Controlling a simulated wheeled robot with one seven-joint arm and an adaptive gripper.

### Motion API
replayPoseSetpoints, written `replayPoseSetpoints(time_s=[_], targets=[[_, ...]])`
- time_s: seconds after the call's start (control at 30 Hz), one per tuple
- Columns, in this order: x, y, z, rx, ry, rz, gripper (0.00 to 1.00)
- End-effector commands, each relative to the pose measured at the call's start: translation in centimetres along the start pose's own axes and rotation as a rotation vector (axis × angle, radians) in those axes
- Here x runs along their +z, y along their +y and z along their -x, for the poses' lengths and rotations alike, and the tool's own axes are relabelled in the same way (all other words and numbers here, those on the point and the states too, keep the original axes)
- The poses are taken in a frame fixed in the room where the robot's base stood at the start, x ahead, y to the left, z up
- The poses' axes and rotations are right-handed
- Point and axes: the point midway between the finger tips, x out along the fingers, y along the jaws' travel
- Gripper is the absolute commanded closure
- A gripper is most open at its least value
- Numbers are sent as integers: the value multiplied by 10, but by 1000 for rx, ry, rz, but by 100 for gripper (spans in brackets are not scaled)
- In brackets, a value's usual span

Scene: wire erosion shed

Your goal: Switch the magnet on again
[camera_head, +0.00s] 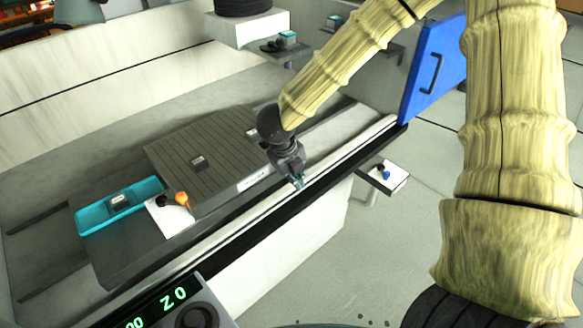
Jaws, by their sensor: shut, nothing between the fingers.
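A dark slatted plate (215,150), which looks like the magnet, lies on the grey machine bed with a small grey block (199,163) on it. A pale label (253,180) is on its front side, too small to read. An orange ball-like knob (182,198) with a dark part beside it sits by a white plate (167,219) at the magnet's left front corner. I cannot tell how the knob is set. My gripper (297,183) is shut and empty, pointing down above the front rail, right of the magnet and well apart from the knob.
A teal tray (90,221) holding a grey piece stands left of the knob. A rail (345,152) runs along the bed's front edge. A blue door (430,75) stands at the right. A small shelf (396,180) bears a blue item. A green-lit display (165,302) is in the foreground.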

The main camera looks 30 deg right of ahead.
Motion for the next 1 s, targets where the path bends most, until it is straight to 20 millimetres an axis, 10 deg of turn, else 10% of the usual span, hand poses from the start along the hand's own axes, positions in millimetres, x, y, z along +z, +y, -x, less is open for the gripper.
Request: replayPoseSetpoints(time_s=[0.57, 1.0], targets=[[-61, 54, -140, -206, -52, 1279, 100], [-200, 151, -222, -67, -212, 2534, 100]])
